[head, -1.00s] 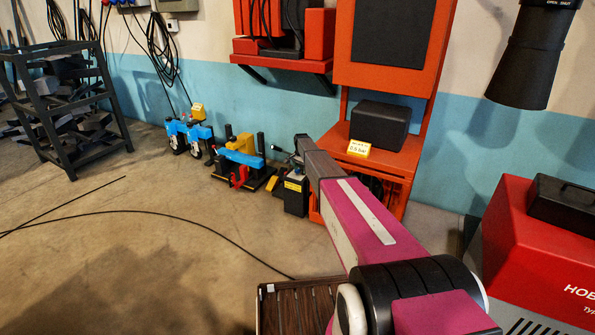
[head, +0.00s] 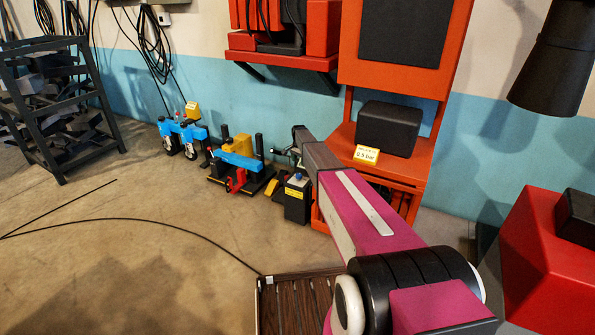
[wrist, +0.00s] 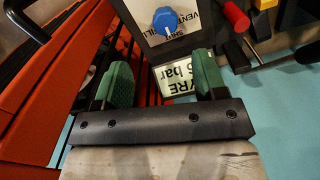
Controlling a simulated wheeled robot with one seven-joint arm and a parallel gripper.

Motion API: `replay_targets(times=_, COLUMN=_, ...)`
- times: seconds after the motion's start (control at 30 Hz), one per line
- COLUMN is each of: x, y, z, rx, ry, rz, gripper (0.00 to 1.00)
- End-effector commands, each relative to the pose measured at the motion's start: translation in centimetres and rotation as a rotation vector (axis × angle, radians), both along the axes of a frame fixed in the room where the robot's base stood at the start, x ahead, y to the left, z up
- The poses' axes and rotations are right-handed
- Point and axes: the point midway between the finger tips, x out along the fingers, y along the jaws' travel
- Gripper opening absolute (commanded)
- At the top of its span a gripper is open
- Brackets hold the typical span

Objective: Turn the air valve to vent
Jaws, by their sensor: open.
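The air valve's blue knob (wrist: 166,18) sits on a pale label panel (wrist: 180,38) at the top of the wrist view. The label shows partly readable lettering, including "VENT" and "FILL". In the head view the knob (head: 297,177) tops a small black box (head: 297,205) on the floor. My gripper (wrist: 163,68) has two green fingers, open and empty, with the knob ahead of them and apart from both.
A red-gripped lever (wrist: 237,17) is right of the knob. Blue-and-black equipment (head: 237,162) stands left. A red machine (head: 545,240) is at right. Floor at left is mostly clear.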

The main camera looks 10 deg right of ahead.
Motion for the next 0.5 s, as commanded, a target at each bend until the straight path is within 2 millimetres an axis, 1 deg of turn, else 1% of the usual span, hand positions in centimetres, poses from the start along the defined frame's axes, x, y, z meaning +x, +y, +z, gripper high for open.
replay_targets(times=0.17, x=0.0, y=0.0, z=-0.3, rx=0.000, ry=0.000, rz=0.000, gripper=0.65)
replay_targets(times=0.27, x=0.0, y=0.0, z=-0.9, rx=0.000, ry=0.001, rz=0.000, gripper=0.65)
replay_targets(times=0.37, x=0.0, y=0.0, z=-1.9, rx=0.000, ry=0.001, rz=0.000, gripper=0.65)
replay_targets(times=0.5, x=0.1, y=0.0, z=-3.9, rx=0.000, ry=0.001, rz=0.000, gripper=0.65)
